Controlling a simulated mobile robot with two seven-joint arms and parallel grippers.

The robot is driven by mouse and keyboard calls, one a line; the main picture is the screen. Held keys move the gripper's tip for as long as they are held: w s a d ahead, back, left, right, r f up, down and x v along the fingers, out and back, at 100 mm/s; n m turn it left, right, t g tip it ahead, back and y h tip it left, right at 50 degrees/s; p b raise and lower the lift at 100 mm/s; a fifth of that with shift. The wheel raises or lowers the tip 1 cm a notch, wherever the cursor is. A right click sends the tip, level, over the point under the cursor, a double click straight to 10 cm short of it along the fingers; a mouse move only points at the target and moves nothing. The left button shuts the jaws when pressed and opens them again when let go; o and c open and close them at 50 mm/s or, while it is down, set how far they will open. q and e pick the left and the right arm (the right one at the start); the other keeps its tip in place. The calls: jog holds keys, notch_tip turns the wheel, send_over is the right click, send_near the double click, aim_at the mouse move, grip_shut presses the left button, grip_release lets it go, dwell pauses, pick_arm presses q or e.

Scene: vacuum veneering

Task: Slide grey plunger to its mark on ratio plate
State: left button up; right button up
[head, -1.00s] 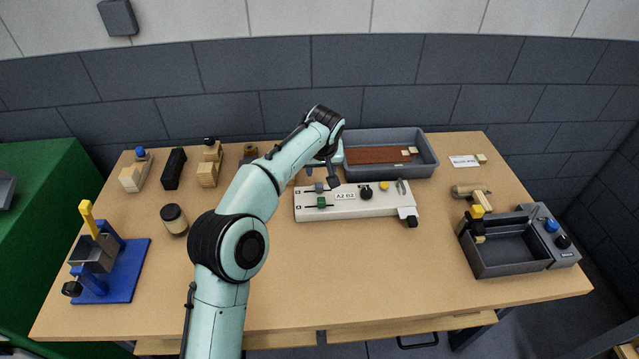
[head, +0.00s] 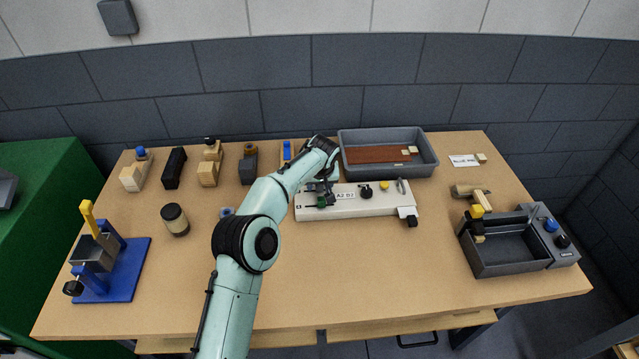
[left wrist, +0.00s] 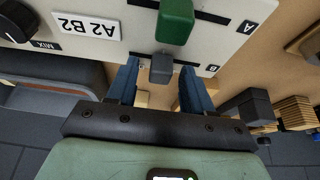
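The white ratio plate (head: 365,208) lies on the table with an "A2 B2" label and two slots. In the left wrist view the grey plunger (left wrist: 161,70) sits in the slot marked B. The green plunger (left wrist: 175,20) is in the slot marked A; it also shows in the head view (head: 321,203). My left gripper (left wrist: 159,74) is open, with one blue finger on each side of the grey plunger and visible gaps to both. In the head view my left gripper (head: 326,187) is over the plate's left end and hides the grey plunger. My right gripper is out of view.
A grey tray (head: 430,157) with a brown board stands behind the plate. A black knob (head: 366,191) and a yellow button (head: 384,185) are on the plate. A jar (head: 175,220) and a blue fixture (head: 130,284) are at left. The front of the table is clear.

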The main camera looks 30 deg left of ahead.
pick_arm(q)
grip_shut()
jog(key=shift+d+r+p, duration=0.1)
jog(key=shift+p, duration=0.25)
jog(key=shift+w, duration=0.1)
jog(key=shift+o, duration=0.3)
grip_release()
jog(key=v, duration=1.3)
